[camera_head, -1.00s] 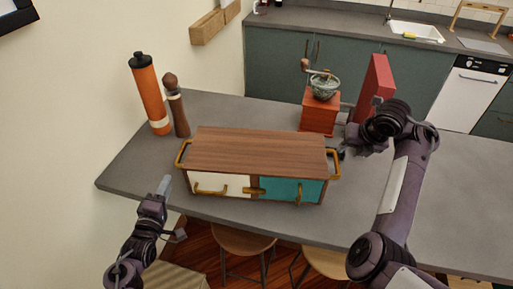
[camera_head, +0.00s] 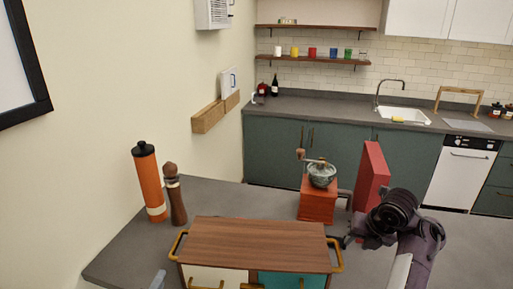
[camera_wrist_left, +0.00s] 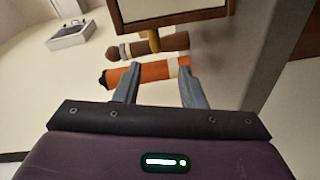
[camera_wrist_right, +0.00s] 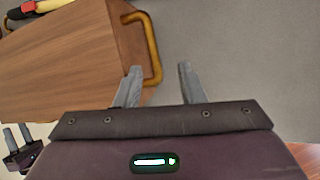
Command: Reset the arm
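My right gripper (camera_head: 347,217) is open and empty, to the right of a wooden-topped cabinet box (camera_head: 258,243) in the head view. In the right wrist view its parted fingers (camera_wrist_right: 158,85) show near the box's gold side handle (camera_wrist_right: 150,48). My left gripper (camera_head: 158,280) shows only a finger tip at the bottom edge of the head view, left of the box. In the left wrist view its fingers (camera_wrist_left: 158,85) are apart with nothing held; an orange bottle (camera_wrist_left: 150,72) and a brown pepper mill (camera_wrist_left: 130,48) show beyond them.
The orange bottle (camera_head: 150,185) and pepper mill (camera_head: 175,195) stand at the counter's left. A red coffee grinder (camera_head: 318,200) and a red upright block (camera_head: 370,175) stand behind the box, near my right gripper. A sink (camera_head: 403,115) is on the back counter.

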